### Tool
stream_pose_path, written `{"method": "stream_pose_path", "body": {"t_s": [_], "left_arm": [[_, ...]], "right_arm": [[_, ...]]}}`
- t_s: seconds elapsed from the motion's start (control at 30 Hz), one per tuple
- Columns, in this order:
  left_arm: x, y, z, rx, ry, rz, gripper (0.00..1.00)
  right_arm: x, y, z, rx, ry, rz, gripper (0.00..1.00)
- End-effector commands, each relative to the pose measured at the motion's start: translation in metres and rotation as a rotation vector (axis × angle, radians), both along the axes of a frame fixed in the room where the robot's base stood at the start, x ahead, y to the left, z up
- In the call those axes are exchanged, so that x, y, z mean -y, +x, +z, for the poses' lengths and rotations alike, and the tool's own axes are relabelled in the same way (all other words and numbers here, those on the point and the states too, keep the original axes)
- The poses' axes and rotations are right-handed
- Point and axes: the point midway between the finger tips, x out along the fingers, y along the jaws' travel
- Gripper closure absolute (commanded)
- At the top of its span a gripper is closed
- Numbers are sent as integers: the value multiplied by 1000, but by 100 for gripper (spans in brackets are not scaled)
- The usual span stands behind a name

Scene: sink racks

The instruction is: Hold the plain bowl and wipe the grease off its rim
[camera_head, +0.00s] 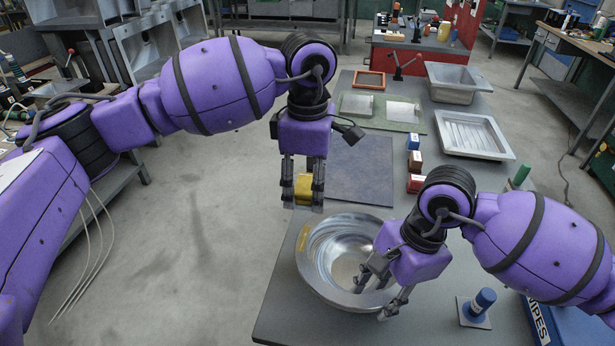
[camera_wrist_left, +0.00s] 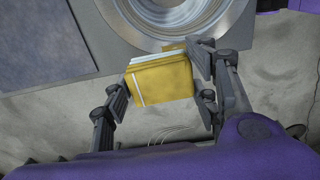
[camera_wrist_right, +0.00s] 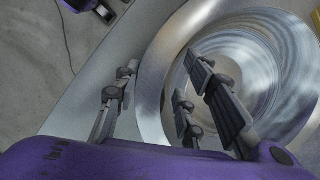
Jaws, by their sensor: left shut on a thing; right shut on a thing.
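The plain bowl (camera_head: 345,268) is a shiny metal bowl standing upright near the table's front left edge. My left gripper (camera_head: 303,195) is shut on a yellow block, a folded cloth or sponge (camera_wrist_left: 162,82) with white stripes. It holds the block in the air behind and left of the bowl, apart from the rim in the head view. My right gripper (camera_head: 373,298) is shut on the bowl's near right rim, one finger inside and one outside.
A dark blue mat (camera_head: 360,172) lies behind the bowl. Small blue and red boxes (camera_head: 415,162) stand right of it. A blue-topped object (camera_head: 480,304) and a blue WIPES box (camera_head: 545,322) are at the right. Metal trays (camera_head: 472,136) lie farther back.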

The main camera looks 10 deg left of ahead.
Motion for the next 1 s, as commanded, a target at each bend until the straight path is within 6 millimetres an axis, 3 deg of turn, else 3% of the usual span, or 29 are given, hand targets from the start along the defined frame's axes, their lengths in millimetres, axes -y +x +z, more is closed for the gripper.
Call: {"method": "stream_pose_path", "body": {"t_s": [0.47,1.0], "left_arm": [[0,0,-4,-1,0,0,67],[0,-1,-49,-2,0,0,67]], "right_arm": [[1,0,-1,-3,-3,-2,86],[1,0,-1,-3,-3,-2,86]]}}
